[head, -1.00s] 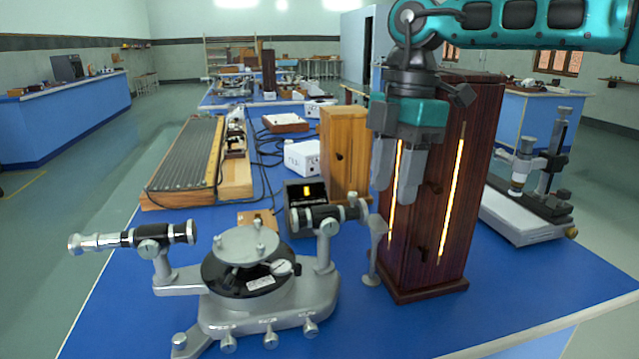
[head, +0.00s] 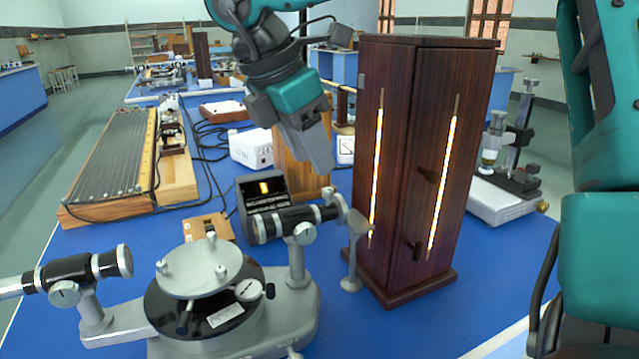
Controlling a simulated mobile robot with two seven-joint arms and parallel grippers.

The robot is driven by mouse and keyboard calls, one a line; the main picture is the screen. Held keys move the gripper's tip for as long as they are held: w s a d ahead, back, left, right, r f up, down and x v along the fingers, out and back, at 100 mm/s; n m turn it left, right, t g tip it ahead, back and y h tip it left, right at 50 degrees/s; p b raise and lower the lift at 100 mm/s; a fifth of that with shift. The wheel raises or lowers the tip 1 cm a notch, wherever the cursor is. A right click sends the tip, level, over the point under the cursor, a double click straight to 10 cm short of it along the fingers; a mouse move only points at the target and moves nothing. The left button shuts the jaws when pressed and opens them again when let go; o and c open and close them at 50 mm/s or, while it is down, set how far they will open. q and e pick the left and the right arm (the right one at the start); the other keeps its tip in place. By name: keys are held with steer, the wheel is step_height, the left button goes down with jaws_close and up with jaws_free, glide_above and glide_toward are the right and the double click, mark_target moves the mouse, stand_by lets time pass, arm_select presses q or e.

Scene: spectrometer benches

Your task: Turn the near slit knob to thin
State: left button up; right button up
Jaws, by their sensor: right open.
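The spectrometer (head: 215,320) stands on the blue bench at lower left, with a round table in its middle. Its black and silver collimator tube (head: 295,220) ends at the right in a silver fitting with a small knob (head: 333,200). My right gripper (head: 318,165) is open, tilted down, above the collimator's end and left of the cabinet, touching neither. The left gripper is not visible.
A small black box with a yellow display (head: 263,192) and a light wooden box (head: 303,180) stand behind the collimator. A metal stand (head: 352,262) is close to the cabinet's left. A microscope-like instrument (head: 510,150) is at right. Bare bench lies in front of the cabinet.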

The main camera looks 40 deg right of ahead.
mark_target(326, 190)
steer(key=x, duration=0.5)
steer(key=shift+f, duration=0.25)
steer(key=shift+c, duration=0.4)
jaws_close()
